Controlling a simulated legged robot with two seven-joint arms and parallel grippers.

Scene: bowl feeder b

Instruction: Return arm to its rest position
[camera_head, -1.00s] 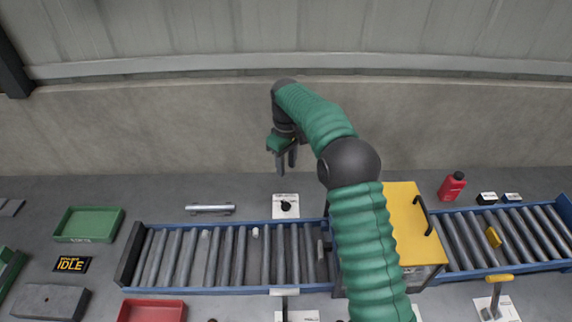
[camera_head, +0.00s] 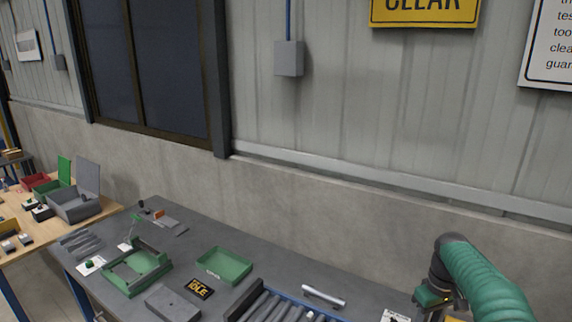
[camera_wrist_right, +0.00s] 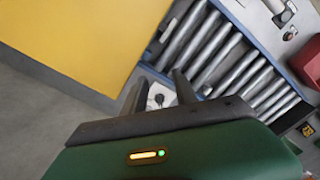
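My right arm, in a green sleeve, shows at the lower right of the head view. Its gripper (camera_head: 432,312) points down over the bench, with the fingertips cut off by the picture's bottom edge. In the right wrist view the two dark fingers of this gripper (camera_wrist_right: 158,78) stand apart with nothing held between them. A white plate with a black knob (camera_wrist_right: 160,97) shows below and between the fingers, apart from them. My left gripper is in no view.
The roller conveyor (camera_wrist_right: 215,45) and the yellow housing (camera_wrist_right: 65,40) lie below the right gripper. A metal bar (camera_head: 323,296), green tray (camera_head: 224,265), IDLE sign (camera_head: 200,288) and green fixture (camera_head: 137,268) are on the grey bench. A concrete wall (camera_head: 330,215) stands behind.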

